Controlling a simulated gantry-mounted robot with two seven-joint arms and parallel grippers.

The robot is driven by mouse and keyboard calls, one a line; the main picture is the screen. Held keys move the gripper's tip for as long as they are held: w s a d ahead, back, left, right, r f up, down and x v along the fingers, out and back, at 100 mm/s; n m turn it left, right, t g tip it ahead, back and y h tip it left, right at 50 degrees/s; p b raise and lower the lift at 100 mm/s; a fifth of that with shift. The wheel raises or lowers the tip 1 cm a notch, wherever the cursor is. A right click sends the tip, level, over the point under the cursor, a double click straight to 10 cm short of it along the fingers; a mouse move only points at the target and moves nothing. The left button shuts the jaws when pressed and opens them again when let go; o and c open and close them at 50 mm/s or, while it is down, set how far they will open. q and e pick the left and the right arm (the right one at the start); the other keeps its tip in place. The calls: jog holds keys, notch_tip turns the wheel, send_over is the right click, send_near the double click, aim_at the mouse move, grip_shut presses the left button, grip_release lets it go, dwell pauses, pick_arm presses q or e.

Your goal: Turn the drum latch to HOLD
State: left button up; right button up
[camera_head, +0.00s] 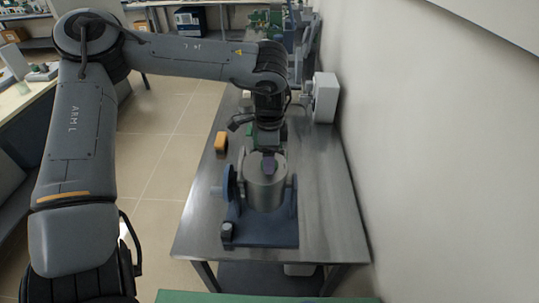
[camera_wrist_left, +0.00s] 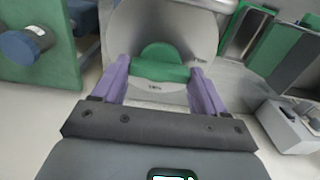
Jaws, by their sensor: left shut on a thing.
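The silver drum (camera_head: 265,192) sits in a blue stand (camera_head: 262,232) on the steel table. My left gripper (camera_head: 269,163) reaches down from behind to the top of the drum. In the left wrist view the purple fingers of the left gripper (camera_wrist_left: 160,74) stand on either side of a green latch handle (camera_wrist_left: 161,56), shut on it. The handle lies crosswise against the grey round face of the drum (camera_wrist_left: 178,30). A small label below the handle is too small to read. My right gripper is in neither view.
An orange block (camera_head: 221,143) lies on the table, left of the drum. A white box-shaped unit (camera_head: 325,97) stands by the wall at the right. The steel table top (camera_head: 330,205) is clear right of the stand.

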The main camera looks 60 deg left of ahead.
pick_arm(q)
jog(key=shift+r, duration=0.1)
jog(key=o, duration=1.1)
jog(key=shift+c, duration=0.2)
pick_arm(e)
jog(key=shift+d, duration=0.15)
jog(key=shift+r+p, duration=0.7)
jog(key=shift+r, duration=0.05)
pick_arm(q)
notch_tip(320, 180, up, 11)
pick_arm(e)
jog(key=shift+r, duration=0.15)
